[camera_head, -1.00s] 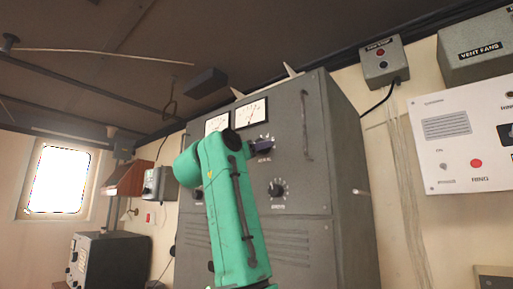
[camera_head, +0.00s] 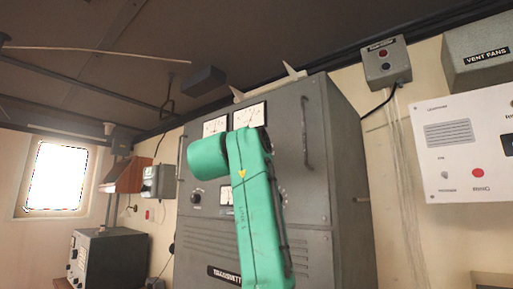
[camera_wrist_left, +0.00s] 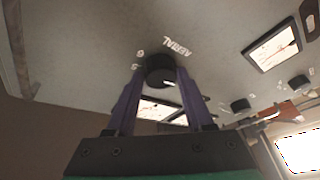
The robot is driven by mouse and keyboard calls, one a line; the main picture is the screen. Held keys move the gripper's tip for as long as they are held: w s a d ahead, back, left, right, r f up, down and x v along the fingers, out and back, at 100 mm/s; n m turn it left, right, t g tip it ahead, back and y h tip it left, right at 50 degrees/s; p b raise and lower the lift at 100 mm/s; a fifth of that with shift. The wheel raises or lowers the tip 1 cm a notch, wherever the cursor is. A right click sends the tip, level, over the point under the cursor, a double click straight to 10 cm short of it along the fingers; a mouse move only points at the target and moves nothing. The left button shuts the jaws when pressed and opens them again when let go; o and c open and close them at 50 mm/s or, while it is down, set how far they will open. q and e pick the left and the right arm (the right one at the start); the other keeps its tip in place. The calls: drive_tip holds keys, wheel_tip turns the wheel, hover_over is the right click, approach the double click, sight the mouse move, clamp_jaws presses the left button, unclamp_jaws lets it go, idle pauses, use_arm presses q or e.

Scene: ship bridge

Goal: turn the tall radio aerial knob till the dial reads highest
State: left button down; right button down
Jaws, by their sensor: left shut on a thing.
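The aerial knob (camera_wrist_left: 161,70) is black and round, with the word AERIAL beside it in the left wrist view. My left gripper (camera_wrist_left: 160,82) has its two purple fingers on either side of the knob, shut on it. In the head view my green left arm hides the knob and the gripper. Two white dials, a left one (camera_head: 215,126) and a right one (camera_head: 249,116), sit at the top of the grey transmitter cabinet (camera_head: 340,190). Their needles are too small to read surely. My right gripper is out of view.
The cabinet has a tall handle (camera_head: 306,132) on its right and another knob (camera_head: 196,197) on its left. A smaller meter (camera_head: 226,195) shows partly beside my arm. A grey button box (camera_head: 386,62) and a white panel (camera_head: 465,145) are on the right wall.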

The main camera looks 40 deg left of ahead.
use_arm(q)
drive_tip(key=shift+n, duration=0.5)
drive_tip(key=shift+c, duration=1.4)
unclamp_jaws()
drive_tip(key=b+v, duration=0.7)
drive_tip(key=v, duration=0.7)
drive_tip(key=shift+s+d+r, duration=0.2)
drive_tip(key=shift+s+d, duration=0.05)
drive_tip(key=shift+s, duration=0.05)
